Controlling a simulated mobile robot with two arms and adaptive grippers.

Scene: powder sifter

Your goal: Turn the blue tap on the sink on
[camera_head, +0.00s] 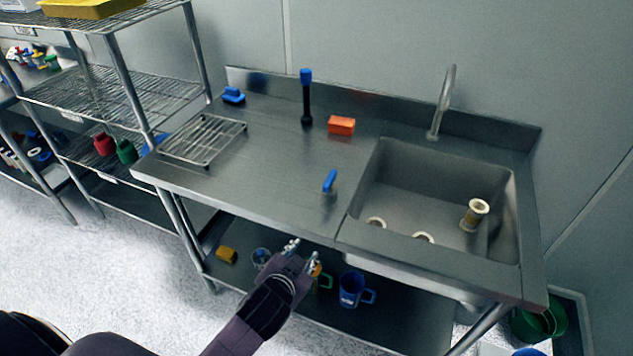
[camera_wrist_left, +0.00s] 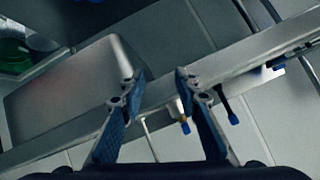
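The blue tap (camera_head: 330,181) is a small blue lever on a short metal stem. It stands on the steel counter, just left of the sink basin (camera_head: 437,195). The curved metal spout (camera_head: 444,103) rises behind the basin. My left gripper (camera_head: 302,254) is in front of the counter's front edge, nearer the camera than the tap and apart from it. Its two fingers are spread with nothing between them; the left wrist view also shows the open fingers (camera_wrist_left: 158,84). I cannot clearly pick out the tap in the left wrist view. My right gripper is not in view.
On the counter are a wire rack (camera_head: 203,138), a blue brush (camera_head: 233,96), an upright black-and-blue tool (camera_head: 306,97) and an orange sponge (camera_head: 341,125). Mugs, including a blue one (camera_head: 354,290), stand on the lower shelf. Counter around the tap is clear.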

